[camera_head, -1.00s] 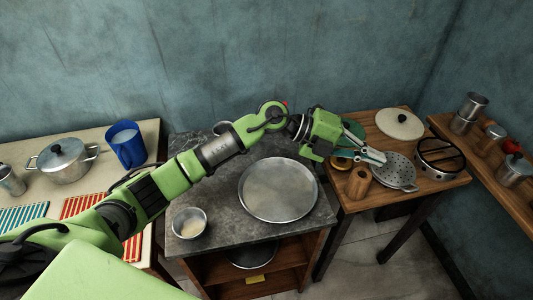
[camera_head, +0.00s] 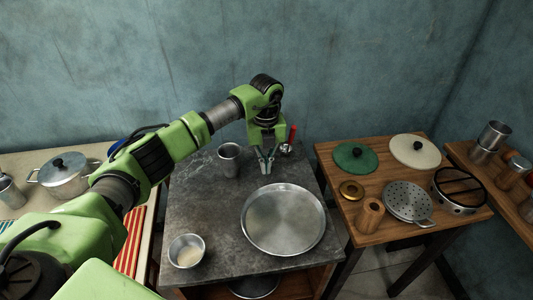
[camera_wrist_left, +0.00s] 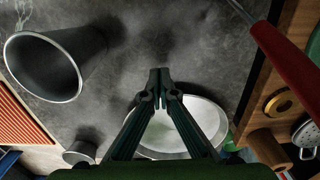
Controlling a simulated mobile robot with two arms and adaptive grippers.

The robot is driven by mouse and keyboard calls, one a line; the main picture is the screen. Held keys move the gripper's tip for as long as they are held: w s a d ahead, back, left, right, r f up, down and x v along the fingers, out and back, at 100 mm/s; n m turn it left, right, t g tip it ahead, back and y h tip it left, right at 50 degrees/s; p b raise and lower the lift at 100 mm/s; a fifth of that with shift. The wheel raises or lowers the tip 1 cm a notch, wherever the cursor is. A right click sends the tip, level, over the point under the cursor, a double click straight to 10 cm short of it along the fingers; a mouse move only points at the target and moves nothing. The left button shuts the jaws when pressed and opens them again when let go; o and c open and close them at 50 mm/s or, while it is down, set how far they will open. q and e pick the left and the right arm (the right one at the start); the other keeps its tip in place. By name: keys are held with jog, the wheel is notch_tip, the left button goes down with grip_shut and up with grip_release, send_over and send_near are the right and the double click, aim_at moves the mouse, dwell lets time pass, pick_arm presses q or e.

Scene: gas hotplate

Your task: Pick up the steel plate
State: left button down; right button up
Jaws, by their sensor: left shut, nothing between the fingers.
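The steel plate (camera_head: 283,220) is a wide, shallow round dish lying flat on the dark stone top of the middle stand. It also shows in the left wrist view (camera_wrist_left: 207,122), partly hidden behind the fingers. My left gripper (camera_head: 266,170) points down near the plate's far rim in the head view. Its fingers are shut with nothing between them; the left wrist view shows the tips (camera_wrist_left: 160,74) together. I cannot tell exactly how high they are above the stone. My right gripper is not in view.
A metal cup (camera_head: 229,160) stands left of the gripper, and a red-handled utensil (camera_head: 292,134) is close on its right. A small bowl (camera_head: 187,251) sits left of the plate. The right wooden table (camera_head: 336,178) holds lids and a strainer. Bare stone (camera_head: 205,205) lies left of the plate.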

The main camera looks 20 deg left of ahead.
pick_arm(q)
notch_tip(320, 180, down, 2)
jog(key=shift+f, duration=0.1)
jog(key=shift+s+d+f+p, duration=0.15)
jog(key=shift+s+d+p, duration=0.15)
jog(key=shift+p, duration=0.1)
jog(key=shift+s+d+p, duration=0.3)
jog(key=shift+s+d, duration=0.05)
jog(key=shift+s, duration=0.25)
jog(key=shift+s+d+p, duration=0.25)
jog(key=shift+s+d, duration=0.1)
jog(key=shift+s, duration=0.2)
jog(key=shift+s+d+f, duration=0.1)
jog(key=shift+s+d, duration=0.05)
jog(key=shift+s, duration=0.05)
jog(key=shift+s, duration=0.1)
